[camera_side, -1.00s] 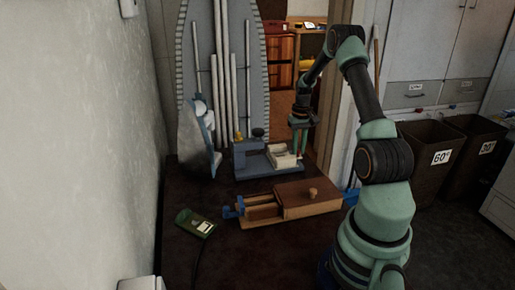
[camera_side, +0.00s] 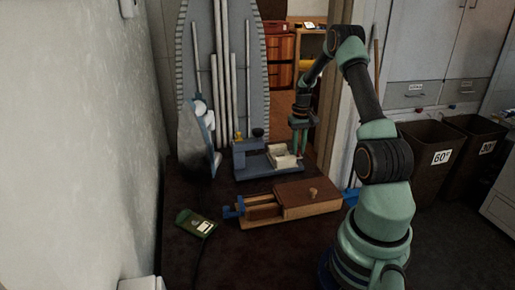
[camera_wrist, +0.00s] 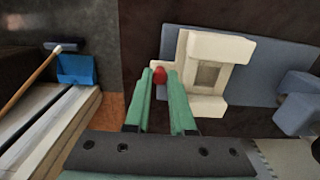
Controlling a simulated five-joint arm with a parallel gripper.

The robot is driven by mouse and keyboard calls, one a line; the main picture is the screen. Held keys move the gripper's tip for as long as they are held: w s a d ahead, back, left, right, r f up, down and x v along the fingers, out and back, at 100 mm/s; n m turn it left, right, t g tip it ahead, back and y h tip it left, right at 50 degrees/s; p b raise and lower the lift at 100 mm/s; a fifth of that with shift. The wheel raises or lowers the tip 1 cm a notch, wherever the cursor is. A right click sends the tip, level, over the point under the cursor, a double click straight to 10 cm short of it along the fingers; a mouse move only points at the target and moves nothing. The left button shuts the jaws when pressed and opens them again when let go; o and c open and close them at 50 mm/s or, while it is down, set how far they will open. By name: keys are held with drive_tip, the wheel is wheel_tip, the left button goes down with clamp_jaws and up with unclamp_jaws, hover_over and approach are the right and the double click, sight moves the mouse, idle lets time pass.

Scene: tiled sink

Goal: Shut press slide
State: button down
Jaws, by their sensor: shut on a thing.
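The press (camera_side: 246,160) is a blue-grey device with a flat base and a raised block at its left end, standing at the back of the dark table. Its cream slide (camera_side: 285,161) sits on the right part of the base, with a gap to the block. In the wrist view the slide (camera_wrist: 216,72) lies just right of the fingers, on the blue-grey base (camera_wrist: 270,68). My gripper (camera_side: 301,150) points down at the slide's right end.
A wooden box with a lid and knob (camera_side: 312,193) lies in front of the press. A green handheld device (camera_side: 196,222) is at the front left. A white-and-blue upright object (camera_side: 206,135) stands close left of the press. An ironing board (camera_side: 232,60) leans behind.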

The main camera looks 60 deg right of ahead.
drive_tip(key=shift+w+a, duration=0.1)
drive_tip(key=w+a, duration=0.3)
drive_tip(key=c, duration=1)
unclamp_jaws()
drive_tip(key=shift+c, duration=0.2)
wheel_tip(320, 180, up, 12)
drive_tip(key=shift+r, duration=0.1)
